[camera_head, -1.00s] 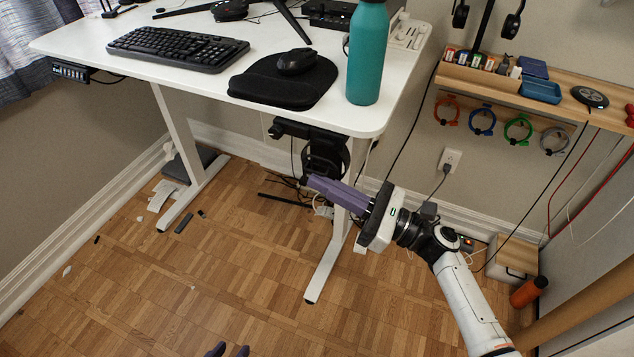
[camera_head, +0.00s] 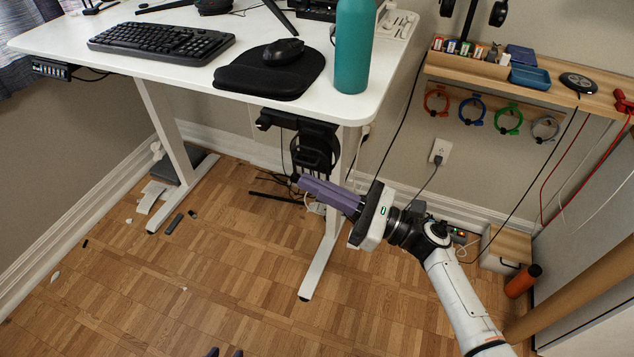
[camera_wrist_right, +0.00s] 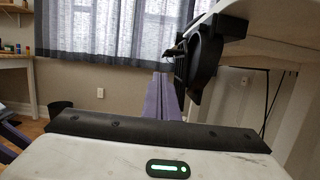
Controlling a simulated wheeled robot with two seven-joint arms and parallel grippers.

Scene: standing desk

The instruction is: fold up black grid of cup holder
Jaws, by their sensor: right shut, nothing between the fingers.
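The black cup holder (camera_head: 316,140) hangs under the right front part of the white desk, a round ring on a bracket. It also shows in the right wrist view (camera_wrist_right: 208,52), with a dark slatted part, seemingly the grid, at its left side. My right gripper (camera_head: 298,184) has long purple fingers, shut and empty. Its tips lie just below and left of the ring in the head view. In the right wrist view the fingertips (camera_wrist_right: 161,78) are close beside the slatted part; I cannot tell if they touch. My left gripper (camera_head: 225,353) shows only two separated purple tips at the bottom edge.
The white desk (camera_head: 190,75) carries a keyboard (camera_head: 160,41), a mouse on a black pad (camera_head: 260,82) and a teal bottle (camera_head: 352,50). A desk leg (camera_head: 325,245) stands behind my right fingers. Loose cables lie beneath.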

